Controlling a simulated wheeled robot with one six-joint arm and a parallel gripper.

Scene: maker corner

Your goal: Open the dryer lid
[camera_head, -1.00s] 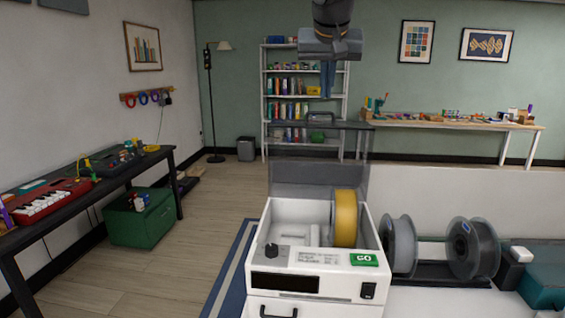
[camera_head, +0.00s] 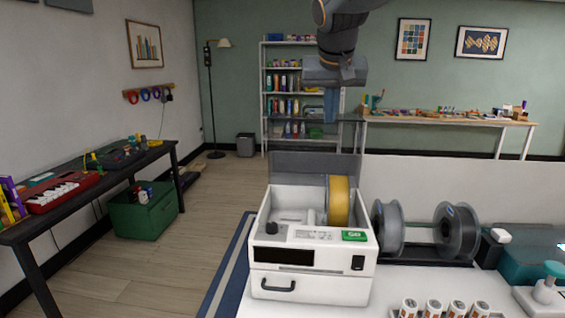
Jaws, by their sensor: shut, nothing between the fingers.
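The filament dryer (camera_head: 312,260) is a white box with a dark front display, a black knob and a green GO button. Its see-through grey lid (camera_head: 300,165) stands raised at the back of the box, and the top is uncovered. A yellow spool (camera_head: 339,200) sits inside on the right. My gripper (camera_head: 331,106) points down above and behind the dryer, near the lid's upper edge in the picture. Its fingers are shut and empty. I cannot tell whether they touch the lid, and the lid's handle is not clearly visible.
Two dark spools (camera_head: 388,228) stand on a black holder right of the dryer. Several small labelled cylinders (camera_head: 433,308) stand at the front right of the white bench. A teal box (camera_head: 515,262) is farther right. The floor on the left is open.

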